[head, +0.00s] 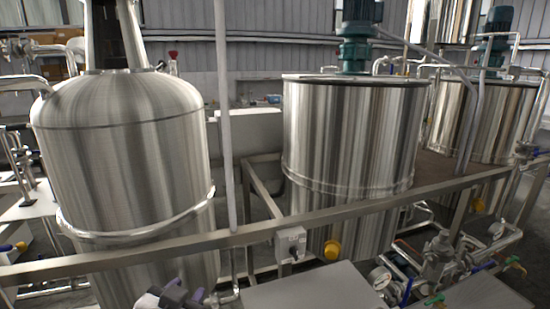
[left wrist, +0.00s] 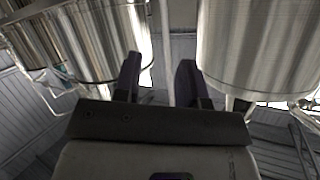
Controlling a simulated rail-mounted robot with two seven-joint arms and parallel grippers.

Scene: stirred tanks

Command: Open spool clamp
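My left gripper (head: 172,297) shows at the bottom edge of the head view, in front of the lower part of the left steel tank (head: 125,150). In the left wrist view the same gripper (left wrist: 160,64) has its two dark fingers apart, with nothing between them. Steel tanks and a thin pole lie beyond the fingers there. I cannot make out the spool clamp for certain in either view. My right gripper is not in view.
A metal rail (head: 240,237) crosses in front of the tanks and carries a grey switch box (head: 290,243). A middle tank (head: 350,140) has a green motor (head: 357,45) on top. Pipes and a pump (head: 438,262) crowd the lower right. A thin upright pole (head: 224,120) stands between tanks.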

